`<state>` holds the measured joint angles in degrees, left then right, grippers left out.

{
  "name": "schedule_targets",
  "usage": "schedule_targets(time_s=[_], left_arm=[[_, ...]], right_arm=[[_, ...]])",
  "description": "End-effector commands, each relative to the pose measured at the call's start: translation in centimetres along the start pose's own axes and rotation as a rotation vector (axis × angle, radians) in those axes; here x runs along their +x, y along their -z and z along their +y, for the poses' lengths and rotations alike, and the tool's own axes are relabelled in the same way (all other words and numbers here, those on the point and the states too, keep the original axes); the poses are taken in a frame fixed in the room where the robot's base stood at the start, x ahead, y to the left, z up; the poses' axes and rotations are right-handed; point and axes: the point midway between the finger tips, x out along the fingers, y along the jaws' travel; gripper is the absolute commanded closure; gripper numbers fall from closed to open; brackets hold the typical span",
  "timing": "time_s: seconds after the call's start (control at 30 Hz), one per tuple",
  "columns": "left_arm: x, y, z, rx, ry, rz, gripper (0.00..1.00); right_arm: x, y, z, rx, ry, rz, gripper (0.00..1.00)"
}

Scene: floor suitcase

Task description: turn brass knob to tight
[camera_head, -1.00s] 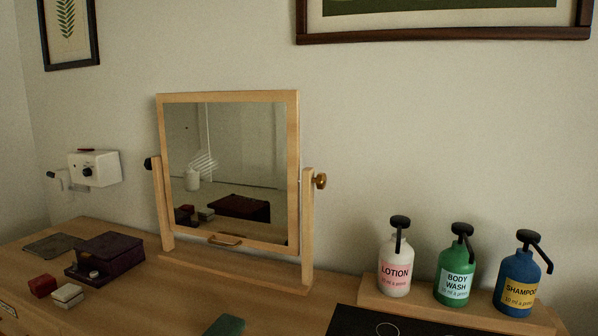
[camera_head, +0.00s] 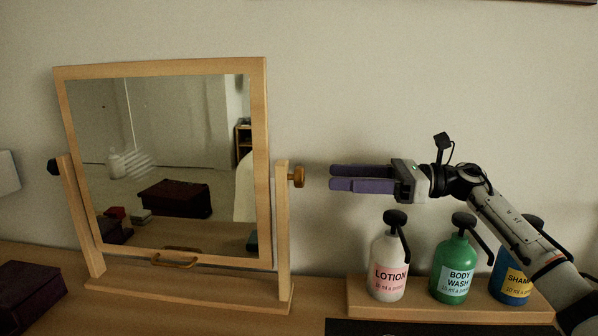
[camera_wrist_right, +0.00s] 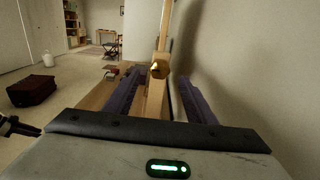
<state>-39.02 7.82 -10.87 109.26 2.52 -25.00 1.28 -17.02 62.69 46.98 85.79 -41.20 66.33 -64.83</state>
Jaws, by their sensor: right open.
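The brass knob (camera_head: 297,177) sits on the outer side of the right post of a wooden tilting mirror (camera_head: 160,160). My right gripper (camera_head: 331,178) is just right of the knob at about its height, with purple fingers pointing left at it. The fingers are open and apart from the knob, with a visible gap in the head view. In the right wrist view the knob (camera_wrist_right: 159,69) shows ahead, between and beyond the fingertips. A dark knob (camera_head: 53,167) is on the mirror's left post.
Lotion (camera_head: 388,262), body wash (camera_head: 454,265) and shampoo (camera_head: 511,281) pump bottles stand on a wooden riser (camera_head: 420,310) below my right arm. A dark maroon box (camera_head: 28,290) lies at the lower left. The wall behind the mirror is close.

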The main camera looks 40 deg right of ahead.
Motion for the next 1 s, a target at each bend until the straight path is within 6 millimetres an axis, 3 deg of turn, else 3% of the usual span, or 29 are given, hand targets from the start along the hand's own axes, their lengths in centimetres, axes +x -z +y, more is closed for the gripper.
schedule_targets(time_s=[0.1,0.3,0.5,0.77,0.83,1.0], left_arm=[[-0.6,0.6,0.1,0.0,-0.001,0.001,0.74],[-1.0,1.1,0.2,0.0,-0.001,0.002,0.74],[-1.3,1.0,0.2,-0.001,-0.002,-0.002,0.74],[-1.3,0.9,0.3,-0.001,-0.002,-0.003,0.74],[-1.3,0.9,0.3,-0.001,-0.002,-0.003,0.74],[-1.3,0.9,0.3,-0.002,-0.002,-0.004,0.74]], right_arm=[[2.8,-0.4,0.1,-0.002,-0.006,0.002,0.49],[5.7,-0.3,0.1,-0.003,-0.005,0.0,0.49],[6.9,-0.2,0.1,-0.002,-0.003,0.0,0.49],[7.0,-0.1,0.1,-0.001,-0.003,0.0,0.49],[7.0,-0.1,0.1,-0.001,-0.003,0.0,0.56],[7.0,-0.1,0.1,-0.001,-0.003,0.0,0.85]])
